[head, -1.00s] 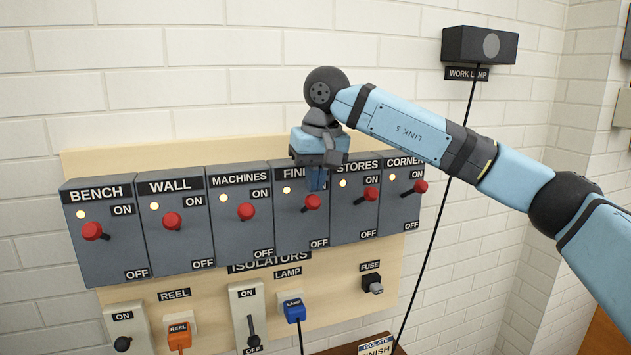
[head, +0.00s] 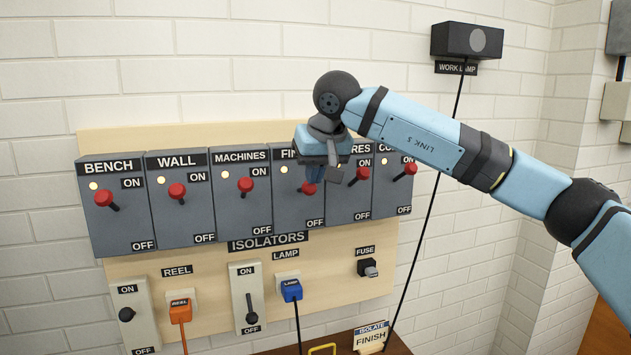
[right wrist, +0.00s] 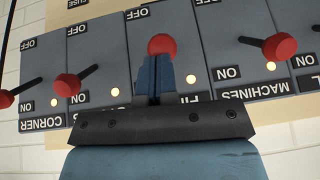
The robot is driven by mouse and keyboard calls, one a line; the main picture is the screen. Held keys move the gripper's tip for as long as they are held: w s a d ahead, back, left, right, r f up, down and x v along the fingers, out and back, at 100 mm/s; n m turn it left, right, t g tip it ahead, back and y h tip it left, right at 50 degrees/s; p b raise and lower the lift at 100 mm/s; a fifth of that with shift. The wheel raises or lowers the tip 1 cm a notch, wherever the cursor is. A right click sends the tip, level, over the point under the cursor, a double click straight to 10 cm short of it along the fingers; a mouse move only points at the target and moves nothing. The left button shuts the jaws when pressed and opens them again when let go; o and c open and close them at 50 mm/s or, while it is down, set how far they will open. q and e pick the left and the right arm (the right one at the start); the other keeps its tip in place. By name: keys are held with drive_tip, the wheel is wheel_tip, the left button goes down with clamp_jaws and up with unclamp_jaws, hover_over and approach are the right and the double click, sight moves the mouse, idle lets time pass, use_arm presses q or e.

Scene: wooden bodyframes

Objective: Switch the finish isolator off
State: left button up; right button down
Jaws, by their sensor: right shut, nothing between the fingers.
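The finish isolator (head: 286,206) is a grey box with a red-knobbed lever (head: 308,189) and a lit yellow lamp (head: 283,170). Its label is partly hidden by my right gripper. My right gripper (head: 316,174) is shut and empty, with its fingertips just above and beside the red knob. In the right wrist view, the shut blue fingertips (right wrist: 154,66) overlap the lower edge of the finish knob (right wrist: 161,44); I cannot tell whether they touch it. The lever looks to be on the ON side. My left gripper is out of view.
Similar isolators stand close on both sides: machines (head: 239,205) to the left and stores (head: 350,204) to the right, with protruding red knobs. An ISOLATE FINISH card (head: 370,338) stands below. A black work lamp cable (head: 430,205) hangs at right.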

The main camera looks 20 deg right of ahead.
use_arm(q)
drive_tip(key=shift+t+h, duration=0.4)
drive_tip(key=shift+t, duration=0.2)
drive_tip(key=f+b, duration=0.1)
drive_tip(key=b, duration=0.3)
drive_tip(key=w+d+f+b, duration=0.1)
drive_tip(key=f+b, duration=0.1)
drive_tip(key=b, duration=0.2)
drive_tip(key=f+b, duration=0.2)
drive_tip(key=b, duration=0.2)
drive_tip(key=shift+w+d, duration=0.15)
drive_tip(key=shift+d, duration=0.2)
use_arm(e)
wheel_tip(320, 180, down, 9)
drive_tip(key=s+t, duration=0.1)
drive_tip(key=t, duration=0.4)
drive_tip(key=shift+s+r+t, duration=0.2)
drive_tip(key=shift+s+t, duration=0.05)
drive_tip(key=shift+t, duration=0.15)
drive_tip(key=shift+d+f, duration=0.1)
